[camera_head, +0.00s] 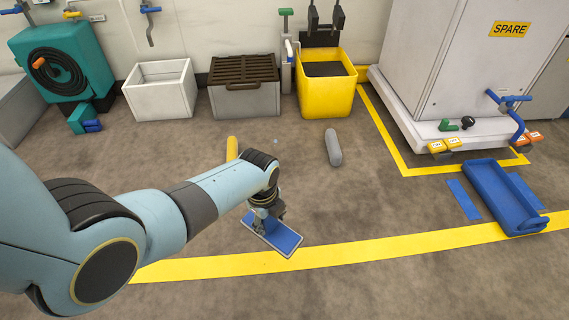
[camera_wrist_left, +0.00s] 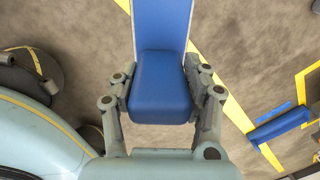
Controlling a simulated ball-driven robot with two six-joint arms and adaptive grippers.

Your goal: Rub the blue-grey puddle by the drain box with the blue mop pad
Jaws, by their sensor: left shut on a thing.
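The blue mop pad (camera_head: 283,239) is a flat blue rectangle with a pale edge, low over the floor by the yellow line. My left gripper (camera_head: 264,212) is shut on it from above. In the left wrist view, the fingers of the left gripper (camera_wrist_left: 160,82) press both sides of the blue block on the mop pad (camera_wrist_left: 161,20). I cannot tell whether the pad touches the floor. The drain box (camera_head: 245,98), seemingly the grey box with a brown slatted lid, stands by the back wall. Only a tiny bluish spot (camera_head: 275,140) shows in front of it; no clear puddle is visible. My right gripper is out of view.
A yellow bin (camera_head: 325,98) and a white crate (camera_head: 160,101) flank the drain box. A grey cylinder (camera_head: 333,148) and a yellow one (camera_head: 232,149) are on the floor. A blue tray (camera_head: 507,196) lies right, near the white SPARE cabinet (camera_head: 455,60). Floor between is mostly clear.

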